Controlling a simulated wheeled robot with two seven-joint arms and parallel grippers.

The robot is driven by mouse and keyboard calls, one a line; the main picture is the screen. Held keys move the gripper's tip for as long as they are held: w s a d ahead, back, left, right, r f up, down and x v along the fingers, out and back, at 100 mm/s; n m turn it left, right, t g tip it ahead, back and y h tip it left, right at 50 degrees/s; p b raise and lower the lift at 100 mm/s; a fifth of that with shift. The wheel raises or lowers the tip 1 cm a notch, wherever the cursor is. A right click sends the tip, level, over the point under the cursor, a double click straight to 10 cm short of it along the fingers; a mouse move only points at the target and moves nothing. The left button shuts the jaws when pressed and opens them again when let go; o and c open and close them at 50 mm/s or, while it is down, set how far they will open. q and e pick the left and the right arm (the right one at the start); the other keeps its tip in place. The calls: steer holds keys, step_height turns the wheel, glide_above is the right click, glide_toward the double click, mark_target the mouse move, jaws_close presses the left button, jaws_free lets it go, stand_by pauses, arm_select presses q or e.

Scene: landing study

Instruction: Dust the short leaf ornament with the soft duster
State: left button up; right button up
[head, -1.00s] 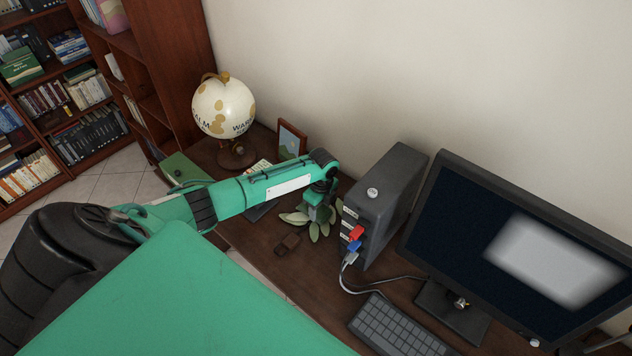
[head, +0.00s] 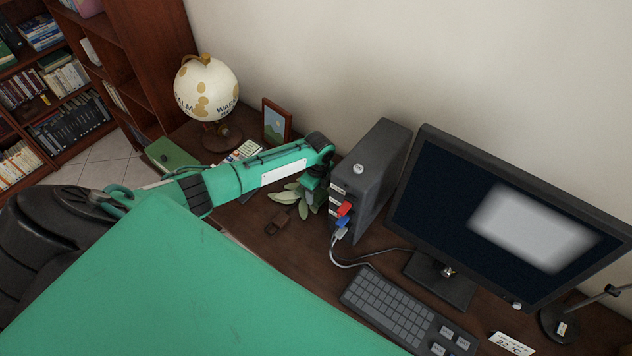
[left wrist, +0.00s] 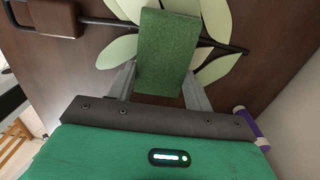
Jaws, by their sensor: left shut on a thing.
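My left gripper (left wrist: 157,88) is shut on a green, fuzzy block, the soft duster (left wrist: 167,48). In the head view my left gripper (head: 313,184) is over the leaf ornament and partly hides it. The leaf ornament (head: 284,196) has pale green leaves and a brown block base (head: 278,222) on the desk. In the left wrist view its leaves (left wrist: 213,25) spread behind the duster, with a dark stem running to the block at upper left. The duster overlaps leaves and stem there; I cannot tell whether it touches them. My right gripper is not in view.
A dark computer tower (head: 372,180) with coloured plugs stands close right of the ornament. The monitor (head: 490,215) and keyboard (head: 400,310) are further right. A globe (head: 207,90) and picture frame (head: 276,121) stand behind the arm. Bare desk lies in front of the ornament.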

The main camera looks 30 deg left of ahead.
arm_select(q)
steer(key=shift+w+r+p, duration=0.15)
steer(key=shift+r+p, duration=2.65)
steer(key=shift+r, duration=0.65)
steer(key=shift+f, duration=0.1)
